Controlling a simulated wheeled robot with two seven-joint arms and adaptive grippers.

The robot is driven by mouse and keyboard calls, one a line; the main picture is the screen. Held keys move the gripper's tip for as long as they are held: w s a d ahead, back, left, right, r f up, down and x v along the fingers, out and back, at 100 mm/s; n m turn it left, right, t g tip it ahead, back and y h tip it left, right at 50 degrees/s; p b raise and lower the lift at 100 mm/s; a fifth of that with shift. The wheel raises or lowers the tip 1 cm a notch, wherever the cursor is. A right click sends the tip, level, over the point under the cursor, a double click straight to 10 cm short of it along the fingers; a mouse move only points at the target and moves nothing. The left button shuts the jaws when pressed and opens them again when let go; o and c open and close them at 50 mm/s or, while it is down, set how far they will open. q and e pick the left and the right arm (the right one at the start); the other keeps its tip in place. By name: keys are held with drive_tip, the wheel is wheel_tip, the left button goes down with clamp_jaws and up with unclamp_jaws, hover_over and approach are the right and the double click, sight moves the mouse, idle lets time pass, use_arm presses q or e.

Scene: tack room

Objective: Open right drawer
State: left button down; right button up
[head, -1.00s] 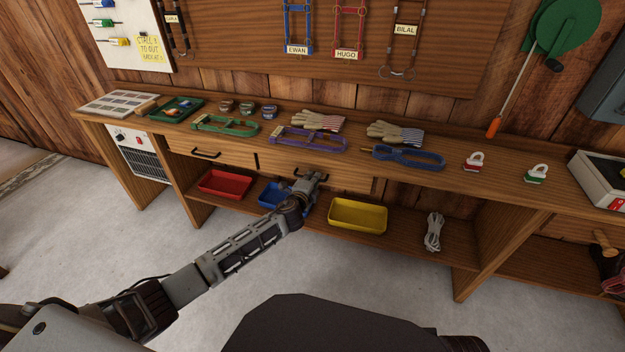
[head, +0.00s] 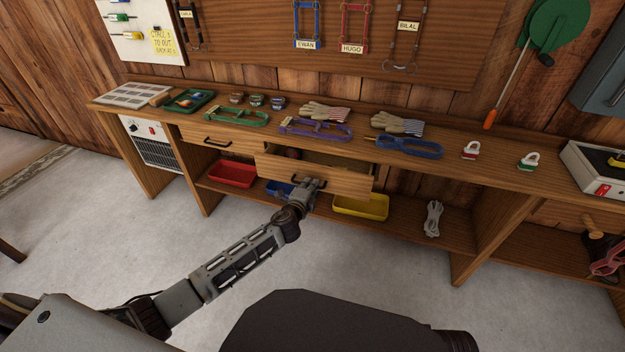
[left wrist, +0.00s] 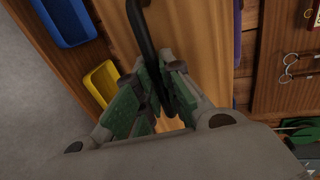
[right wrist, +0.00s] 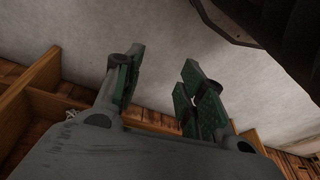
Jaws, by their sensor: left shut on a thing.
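The right drawer (head: 345,184) under the bench top stands pulled out, and part of its inside shows behind the front, with a small dark reddish thing at its left end. My left gripper (head: 312,184) is at the drawer's front. In the left wrist view my left gripper (left wrist: 155,85) is shut on the dark bar handle (left wrist: 142,35), with the wooden drawer front (left wrist: 195,45) behind it. The left drawer (head: 232,142) is closed, with its own dark handle (head: 216,142). My right gripper (right wrist: 158,85) is open and empty, away from the bench over the floor.
A red tray (head: 232,174), a blue tray (head: 277,189) and a yellow tray (head: 361,207) stand on the lower shelf below the drawers. Halters, gloves and padlocks lie on the bench top. The floor in front is clear.

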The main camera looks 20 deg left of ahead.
use_arm(q)
drive_tip(key=f+p+v, duration=0.1)
drive_tip(key=v, duration=0.5)
drive_tip(key=shift+s+f, duration=0.15)
drive_tip(key=shift+s, duration=0.2)
use_arm(e)
drive_tip(key=shift+s+d+f, duration=0.15)
drive_tip(key=shift+d+f, duration=0.05)
drive_tip(key=shift+f, duration=0.75)
use_arm(q)
drive_tip(key=c, duration=1.5)
unclamp_jaws()
drive_tip(key=shift+c, duration=0.2)
use_arm(e)
drive_tip(key=shift+s+f+g, duration=0.25)
drive_tip(key=shift+s+g, duration=0.05)
drive_tip(key=shift+s, duration=0.15)
